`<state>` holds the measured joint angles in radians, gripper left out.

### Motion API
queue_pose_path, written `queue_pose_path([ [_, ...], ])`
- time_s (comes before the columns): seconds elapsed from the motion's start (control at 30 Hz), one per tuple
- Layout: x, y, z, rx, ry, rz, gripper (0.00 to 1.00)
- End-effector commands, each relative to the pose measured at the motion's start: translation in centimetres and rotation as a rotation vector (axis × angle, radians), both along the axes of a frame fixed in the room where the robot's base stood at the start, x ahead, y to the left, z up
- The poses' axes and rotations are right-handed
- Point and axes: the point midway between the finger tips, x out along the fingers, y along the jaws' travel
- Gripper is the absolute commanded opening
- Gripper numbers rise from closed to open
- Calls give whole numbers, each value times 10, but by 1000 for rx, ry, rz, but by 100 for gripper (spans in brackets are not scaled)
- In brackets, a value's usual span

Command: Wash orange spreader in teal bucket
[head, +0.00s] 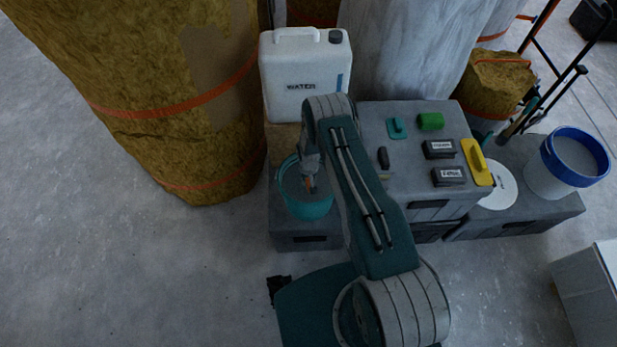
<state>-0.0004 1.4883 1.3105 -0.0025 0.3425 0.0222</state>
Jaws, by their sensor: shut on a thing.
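The teal bucket (308,209) stands on a low grey box, left of the larger grey box. My gripper (310,176) points down over the bucket's opening and is shut on the orange spreader (310,184). Only a small orange patch of the spreader shows at the fingertips. My arm covers the bucket's right side. I cannot tell whether the spreader touches the bucket's contents or how deep it is.
A white water canister (305,75) stands behind the bucket. The grey box top (375,115) holds a green block (431,121), a teal tool (397,127), dark labelled blocks and a yellow float (476,162). A white-and-blue bucket (565,165) stands right. Yellow-brown rolls (200,100) stand left.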

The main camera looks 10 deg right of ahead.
Motion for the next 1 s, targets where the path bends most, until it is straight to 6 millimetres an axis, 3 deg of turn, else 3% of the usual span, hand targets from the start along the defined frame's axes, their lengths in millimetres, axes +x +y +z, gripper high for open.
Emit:
queue_pose_path([
  [0.53,0,0,-1,0,-1,0,0],
  [1.0,0,0,11,0,0,0,0],
])
